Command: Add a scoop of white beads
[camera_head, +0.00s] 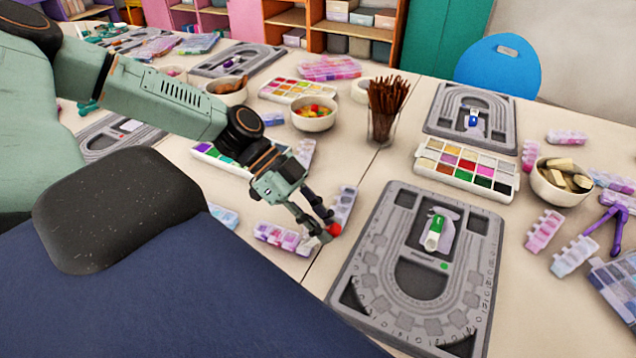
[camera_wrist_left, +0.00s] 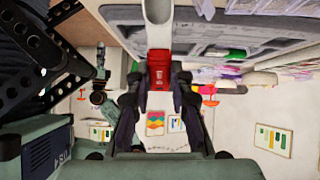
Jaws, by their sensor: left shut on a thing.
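My left gripper (camera_head: 324,232) is shut on a small red item (camera_head: 334,229), held low over the table just left of the near bead board (camera_head: 345,285). In the left wrist view the red item (camera_wrist_left: 158,62) sits between the fingers, with a pale shaft beyond it. Its full shape is hidden. The bead palette (camera_head: 466,186) has several coloured compartments, some pale; I cannot tell which holds white beads. A green-and-white scoop-like piece (camera_head: 436,232) lies on the near board. My right gripper is not in view.
A glass of brown sticks (camera_head: 383,127) stands behind the gripper. Small clear bead boxes (camera_head: 284,237) lie beside it. A second board (camera_head: 434,128), a bowl of pale pieces (camera_head: 541,185) and purple pliers (camera_head: 605,220) are to the right. Some bare table lies between.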

